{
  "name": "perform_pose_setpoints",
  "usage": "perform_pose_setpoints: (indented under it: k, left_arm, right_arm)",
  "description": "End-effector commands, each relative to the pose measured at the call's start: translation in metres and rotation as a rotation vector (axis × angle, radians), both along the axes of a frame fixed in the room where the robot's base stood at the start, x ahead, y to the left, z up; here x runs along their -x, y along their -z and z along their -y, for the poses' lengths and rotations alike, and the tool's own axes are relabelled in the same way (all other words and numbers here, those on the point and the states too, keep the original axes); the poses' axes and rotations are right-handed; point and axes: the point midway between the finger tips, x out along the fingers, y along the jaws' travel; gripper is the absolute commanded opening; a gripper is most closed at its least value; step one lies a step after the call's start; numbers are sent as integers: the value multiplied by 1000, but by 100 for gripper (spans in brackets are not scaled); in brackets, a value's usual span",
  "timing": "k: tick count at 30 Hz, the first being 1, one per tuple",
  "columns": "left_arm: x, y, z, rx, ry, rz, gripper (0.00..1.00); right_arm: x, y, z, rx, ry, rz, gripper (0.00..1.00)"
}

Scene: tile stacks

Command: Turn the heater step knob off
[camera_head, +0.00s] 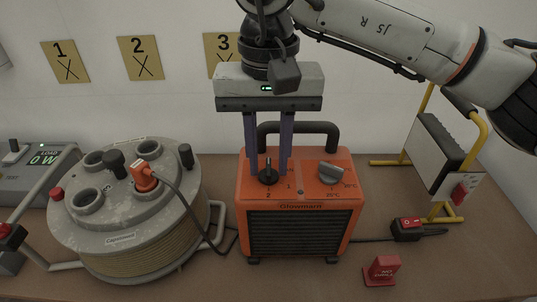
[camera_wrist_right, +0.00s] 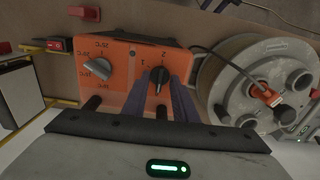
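The orange heater (camera_head: 299,198) stands on the table with a black grille in front. Its black step knob (camera_head: 268,174) is on the left of the top face, near the printed numbers 1 and 2; its narrow grip runs roughly front to back. I cannot tell which end is the pointer. My right gripper (camera_head: 267,170) points down, its two purple fingers either side of the knob, with a gap between them. In the wrist view, the knob (camera_wrist_right: 160,81) also shows between the fingers. A grey temperature knob (camera_head: 330,172) sits to its right. My left gripper is out of view.
A grey cable reel (camera_head: 116,238) with an orange plug (camera_head: 144,177) stands left of the heater. A black handle (camera_head: 325,128) rises behind the heater top. A red switch (camera_head: 410,223), a red sign block (camera_head: 382,270) and a yellow-framed lamp (camera_head: 433,150) are to the right.

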Motion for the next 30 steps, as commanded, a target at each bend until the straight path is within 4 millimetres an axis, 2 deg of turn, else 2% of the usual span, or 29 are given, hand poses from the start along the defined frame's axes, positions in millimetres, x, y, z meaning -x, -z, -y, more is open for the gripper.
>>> perform_pose_setpoints:
  k: [8,11,22,30]
  left_arm:
    - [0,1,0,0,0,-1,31]
    - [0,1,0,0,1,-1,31]
    - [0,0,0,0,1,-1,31]
    - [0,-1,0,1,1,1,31]
  right_arm:
    - [0,-4,0,1,1,1,26]
    - [-1,-17,0,-1,1,4,26]
    - [0,-87,0,0,1,2,26]
    - [0,-103,0,1,0,0,26]
